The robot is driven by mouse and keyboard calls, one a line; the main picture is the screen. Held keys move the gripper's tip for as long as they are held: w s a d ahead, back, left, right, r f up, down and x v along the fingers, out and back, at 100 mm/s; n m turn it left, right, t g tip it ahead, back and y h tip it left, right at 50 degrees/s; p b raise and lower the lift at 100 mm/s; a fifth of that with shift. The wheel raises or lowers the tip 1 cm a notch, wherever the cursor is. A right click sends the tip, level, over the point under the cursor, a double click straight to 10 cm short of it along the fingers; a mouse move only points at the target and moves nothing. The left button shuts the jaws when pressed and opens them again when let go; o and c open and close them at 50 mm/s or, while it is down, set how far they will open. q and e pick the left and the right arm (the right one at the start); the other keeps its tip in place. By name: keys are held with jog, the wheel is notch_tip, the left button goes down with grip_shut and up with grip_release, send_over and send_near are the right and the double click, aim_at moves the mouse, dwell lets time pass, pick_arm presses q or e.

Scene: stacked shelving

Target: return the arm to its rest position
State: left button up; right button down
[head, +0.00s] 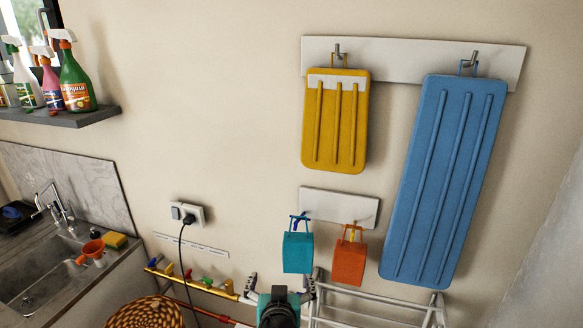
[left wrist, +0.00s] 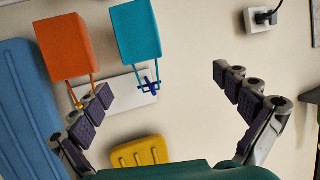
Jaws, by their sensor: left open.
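My left gripper (head: 280,283) is at the bottom centre of the head view, with its teal wrist part between the fingers. In the left wrist view, which is upside down, the left gripper (left wrist: 161,82) is wide open and nothing is between its fingers. A teal hanging bag (head: 298,252) is just above the gripper in the head view; it also shows in the left wrist view (left wrist: 135,32). An orange bag (head: 348,262) hangs to its right and also shows in the left wrist view (left wrist: 63,46). My right gripper is not in view.
A yellow board (head: 336,120) and a long blue board (head: 442,180) hang on the wall. A white rack (head: 365,312), a woven basket (head: 147,314) and a colored hook rail (head: 190,278) are low down. A socket (head: 187,214) with a black cord and a sink (head: 40,265) are left.

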pick_arm(q)
jog(key=s+a+f+n+g+y+b, duration=0.1)
jog(key=s+a+f+g+b, duration=0.15)
jog(key=s+a+f, duration=0.35)
jog(key=s+a+f+g+y+b, duration=0.1)
jog(key=s+a+f+g+b, duration=0.15)
jog(key=a+f, duration=0.4)
jog(key=s+a+f+g+h+b, duration=0.2)
jog(key=s+a+f+b, duration=0.1)
jog(key=s, duration=0.6)
jog(key=shift+a+f+m, duration=0.15)
jog(key=shift+f+m, duration=0.15)
jog(key=shift+f, duration=0.45)
jog(key=shift+s, duration=0.1)
